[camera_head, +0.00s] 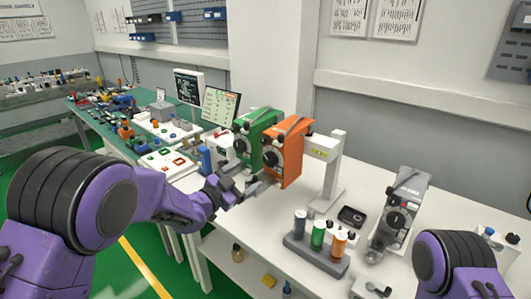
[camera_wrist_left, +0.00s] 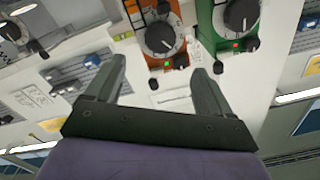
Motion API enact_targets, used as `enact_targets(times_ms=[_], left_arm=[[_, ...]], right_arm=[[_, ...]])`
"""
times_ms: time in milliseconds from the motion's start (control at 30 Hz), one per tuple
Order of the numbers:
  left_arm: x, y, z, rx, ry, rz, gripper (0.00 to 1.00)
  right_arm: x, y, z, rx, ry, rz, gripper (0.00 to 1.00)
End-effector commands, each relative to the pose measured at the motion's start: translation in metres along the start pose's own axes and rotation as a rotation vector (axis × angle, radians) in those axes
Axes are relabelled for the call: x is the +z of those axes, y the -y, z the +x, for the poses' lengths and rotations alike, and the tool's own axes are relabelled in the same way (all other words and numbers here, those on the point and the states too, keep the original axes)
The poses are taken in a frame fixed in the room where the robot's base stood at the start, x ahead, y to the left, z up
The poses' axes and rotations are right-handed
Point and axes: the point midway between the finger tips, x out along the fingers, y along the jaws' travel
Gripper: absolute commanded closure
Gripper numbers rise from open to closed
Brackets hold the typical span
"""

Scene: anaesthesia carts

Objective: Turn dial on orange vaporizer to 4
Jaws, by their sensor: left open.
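The orange vaporizer (camera_head: 295,158) stands on the white bench in the head view, its black dial (camera_head: 270,157) facing left toward my arm. My left gripper (camera_head: 257,185) is just below and in front of the dial, fingers apart and empty. In the left wrist view the gripper (camera_wrist_left: 157,68) has its fingers spread below the dial, apart from it. The dial's numbers are too small to read. My right gripper is out of view.
A green vaporizer (camera_head: 262,127) stands right beside the orange one. A white post (camera_head: 330,170) is to its right. A rack of colored cylinders (camera_head: 316,250) and a grey device (camera_head: 398,215) stand nearer on the bench. A monitor (camera_head: 220,106) is behind.

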Motion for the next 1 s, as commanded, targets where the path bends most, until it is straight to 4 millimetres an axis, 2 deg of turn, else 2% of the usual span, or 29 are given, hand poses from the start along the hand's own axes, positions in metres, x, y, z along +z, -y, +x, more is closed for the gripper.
enact_targets(times_ms=[133, 300, 500, 633, 900, 933, 1000], left_arm=[[-0.004, 0.000, 0.023, 0.004, -0.003, 0.006, 0.18], [-0.003, 0.000, 0.062, 0.004, -0.002, 0.003, 0.18], [-0.001, 0.000, 0.093, 0.002, -0.001, 0.001, 0.18], [0.000, -0.001, 0.101, 0.002, 0.000, 0.000, 0.18], [0.001, -0.001, 0.103, 0.001, 0.001, -0.001, 0.18], [0.001, -0.001, 0.103, 0.001, 0.001, -0.001, 0.24], [0.001, -0.001, 0.103, 0.001, 0.001, -0.001, 0.47]], right_arm=[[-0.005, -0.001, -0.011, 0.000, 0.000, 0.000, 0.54], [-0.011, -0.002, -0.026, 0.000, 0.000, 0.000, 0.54], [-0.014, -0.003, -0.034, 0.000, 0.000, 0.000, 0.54], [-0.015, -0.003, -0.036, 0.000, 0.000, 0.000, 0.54], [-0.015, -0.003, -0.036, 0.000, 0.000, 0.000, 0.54], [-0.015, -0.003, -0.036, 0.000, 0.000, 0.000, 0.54], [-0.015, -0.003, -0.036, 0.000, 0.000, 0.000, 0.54]])
